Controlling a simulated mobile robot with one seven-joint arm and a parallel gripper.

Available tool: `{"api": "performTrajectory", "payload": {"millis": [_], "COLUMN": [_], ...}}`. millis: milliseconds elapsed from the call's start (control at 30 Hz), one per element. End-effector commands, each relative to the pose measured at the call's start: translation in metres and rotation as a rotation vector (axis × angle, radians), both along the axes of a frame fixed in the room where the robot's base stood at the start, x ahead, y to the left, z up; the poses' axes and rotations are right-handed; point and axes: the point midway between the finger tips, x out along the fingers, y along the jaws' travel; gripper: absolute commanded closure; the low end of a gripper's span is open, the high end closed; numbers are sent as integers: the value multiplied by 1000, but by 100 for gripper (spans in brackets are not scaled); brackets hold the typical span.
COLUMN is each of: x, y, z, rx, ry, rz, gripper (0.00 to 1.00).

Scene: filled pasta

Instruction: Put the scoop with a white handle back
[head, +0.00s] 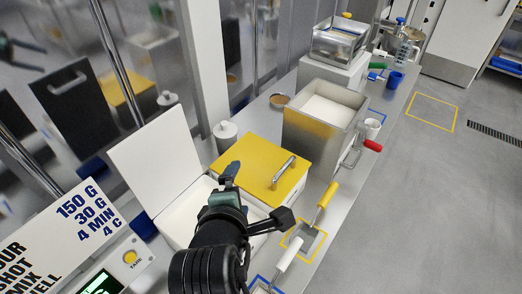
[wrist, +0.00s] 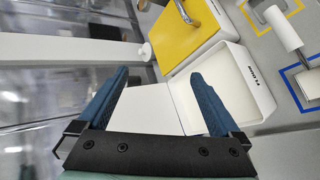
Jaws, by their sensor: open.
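The scoop with a white handle (head: 287,254) lies on the counter at the bottom of the head view. In the wrist view its white handle (wrist: 283,28) is at the upper right, and its metal end lies within a blue outline (wrist: 289,92) cut off by the frame edge. My gripper (head: 229,183) is open and empty above the open white bin (head: 175,225) in the head view. In the wrist view its two blue fingers (wrist: 160,75) are spread apart, with the bin (wrist: 245,85) behind the right finger. The scoop is apart from my gripper.
A yellow-lidded box (head: 250,163) with a metal handle stands beside the bin. A yellow-handled scoop (head: 325,198) lies in a yellow outline. Farther back are a steel container (head: 300,137), a red handle (head: 372,145) and a blue cup (head: 395,80). A scale and sign stand at left.

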Motion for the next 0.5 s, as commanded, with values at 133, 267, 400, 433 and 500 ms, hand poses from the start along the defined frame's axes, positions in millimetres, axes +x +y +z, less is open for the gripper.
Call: {"api": "performTrajectory", "payload": {"millis": [133, 267, 400, 433, 500], "x": [35, 30, -4, -13, -35], "y": [-8, -18, -30, -33, -37], "z": [134, 248, 356, 374, 409], "rx": [446, 868, 1302, 1383, 1544], "ry": [-387, -682, -920, -956, -1016], "rz": [-148, -161, -54, -20, 62], "gripper": [0, 0, 0, 0, 0]}}
